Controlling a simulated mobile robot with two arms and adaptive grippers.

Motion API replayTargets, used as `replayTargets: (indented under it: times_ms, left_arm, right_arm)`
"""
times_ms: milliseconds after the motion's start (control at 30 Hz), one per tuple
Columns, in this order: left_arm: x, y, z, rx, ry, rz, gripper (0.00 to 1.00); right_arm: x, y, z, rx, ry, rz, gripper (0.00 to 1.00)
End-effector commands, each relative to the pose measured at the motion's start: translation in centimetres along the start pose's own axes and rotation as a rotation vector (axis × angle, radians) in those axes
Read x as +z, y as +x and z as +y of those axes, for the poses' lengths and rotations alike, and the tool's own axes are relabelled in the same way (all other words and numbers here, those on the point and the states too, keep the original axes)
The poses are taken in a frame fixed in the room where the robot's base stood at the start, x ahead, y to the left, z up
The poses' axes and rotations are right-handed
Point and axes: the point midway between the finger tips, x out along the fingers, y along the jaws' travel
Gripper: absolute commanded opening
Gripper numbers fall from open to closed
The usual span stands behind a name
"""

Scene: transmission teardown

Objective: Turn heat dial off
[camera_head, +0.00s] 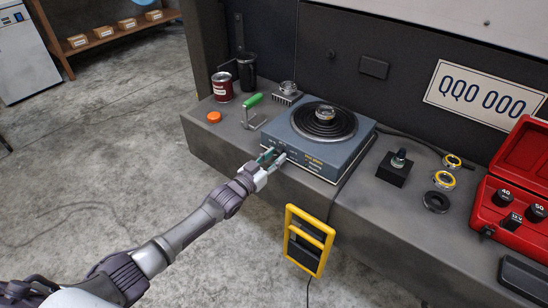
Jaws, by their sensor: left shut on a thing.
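A blue-grey hot plate (330,160) with a dark round coil burner stands on the grey bench. A small metal ring-shaped part (325,115) sits on the middle of the burner. My left gripper (272,157) is at the left part of the hot plate's front face, where the controls are. Its fingers are shut on the heat dial, which they mostly hide; I cannot read the dial's setting. My right gripper is not in view.
A yellow-framed device (308,240) hangs at the bench's front edge. A green-handled clamp (252,112), an orange cap (214,117) and a red can (222,87) stand left of the hot plate. A red toolbox (520,175) is at the right.

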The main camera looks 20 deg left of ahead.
Motion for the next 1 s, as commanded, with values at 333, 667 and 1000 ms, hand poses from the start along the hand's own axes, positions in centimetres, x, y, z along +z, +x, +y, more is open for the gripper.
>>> replayTargets:
  times_ms: [333,667,1000]
  left_arm:
    - [0.2,-0.1,0.0,0.000,-0.001,-0.004,0.58]
    - [0.1,-0.6,0.0,0.000,0.000,-0.002,0.58]
    - [0.2,-7.2,0.0,0.000,0.000,-0.005,0.58]
  right_arm:
    - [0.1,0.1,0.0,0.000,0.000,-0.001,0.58]
    - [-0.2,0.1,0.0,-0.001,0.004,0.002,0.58]
    - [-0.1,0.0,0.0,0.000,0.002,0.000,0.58]
